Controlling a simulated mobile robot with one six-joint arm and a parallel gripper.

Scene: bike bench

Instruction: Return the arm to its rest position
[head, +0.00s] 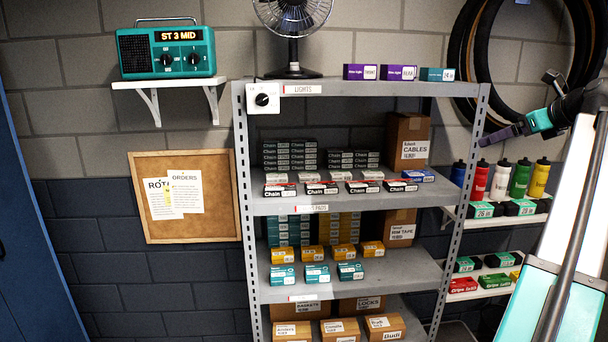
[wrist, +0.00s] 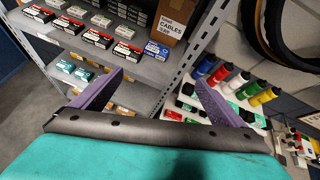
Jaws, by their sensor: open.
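My gripper (head: 492,139) is at the right in the head view, held up in front of the shelf unit's right post, with purple fingers pointing left. In the wrist view my gripper (wrist: 160,80) shows two purple fingers spread wide apart, with nothing between them. It is open and empty. The arm's teal and dark links run from it to the right edge of the head view.
A grey shelf unit (head: 350,203) holds boxes of chains, pads and cables. Bottles (head: 500,180) and small boxes stand on wall shelves at the right, below hanging tires (head: 473,60). A teal radio (head: 167,53) and a corkboard (head: 215,170) are at the left.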

